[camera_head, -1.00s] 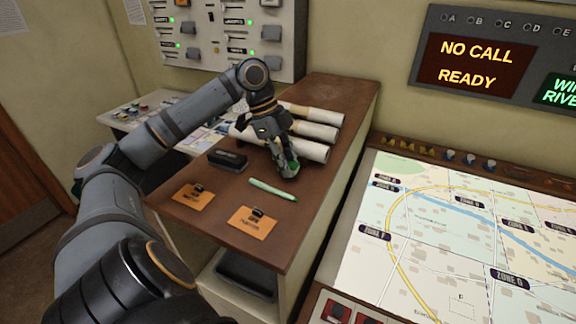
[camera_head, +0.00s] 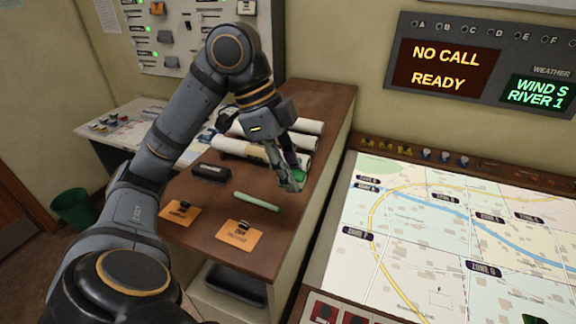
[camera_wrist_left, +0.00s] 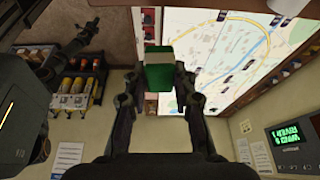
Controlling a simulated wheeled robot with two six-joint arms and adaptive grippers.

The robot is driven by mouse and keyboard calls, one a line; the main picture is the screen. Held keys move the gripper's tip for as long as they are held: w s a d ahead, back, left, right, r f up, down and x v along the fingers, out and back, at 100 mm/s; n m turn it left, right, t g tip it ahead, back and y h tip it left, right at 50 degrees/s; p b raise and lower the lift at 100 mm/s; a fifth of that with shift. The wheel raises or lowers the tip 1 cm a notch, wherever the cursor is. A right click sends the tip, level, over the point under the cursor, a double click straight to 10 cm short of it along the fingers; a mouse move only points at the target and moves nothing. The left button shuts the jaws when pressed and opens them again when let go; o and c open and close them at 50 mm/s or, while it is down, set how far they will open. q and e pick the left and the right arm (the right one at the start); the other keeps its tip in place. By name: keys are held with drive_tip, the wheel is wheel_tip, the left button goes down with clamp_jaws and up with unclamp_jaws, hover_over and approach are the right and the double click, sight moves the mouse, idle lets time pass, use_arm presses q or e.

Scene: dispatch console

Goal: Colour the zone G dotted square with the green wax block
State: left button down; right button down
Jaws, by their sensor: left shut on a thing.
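My left gripper (camera_head: 291,182) is shut on the green wax block (camera_head: 299,174), above the right part of the brown cabinet top. In the left wrist view the block (camera_wrist_left: 158,70) sits between the two fingers of the left gripper (camera_wrist_left: 160,85). The lit map (camera_head: 400,270) lies to the right, with a label that seems to read zone G (camera_head: 483,268). A small faint outline, perhaps the dotted square (camera_head: 438,297), shows low on the map. My right gripper is not in view.
A green stick (camera_head: 257,202), a black eraser-like block (camera_head: 211,173) and two orange cards (camera_head: 239,235) (camera_head: 181,212) lie on the cabinet top (camera_head: 290,215). White paper rolls (camera_head: 290,124) lie behind my gripper. A row of small pieces (camera_head: 428,155) lines the map's back edge.

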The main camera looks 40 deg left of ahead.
use_arm(q)
drive_tip(key=c, duration=1.6)
unclamp_jaws()
drive_tip(key=c, duration=0.5)
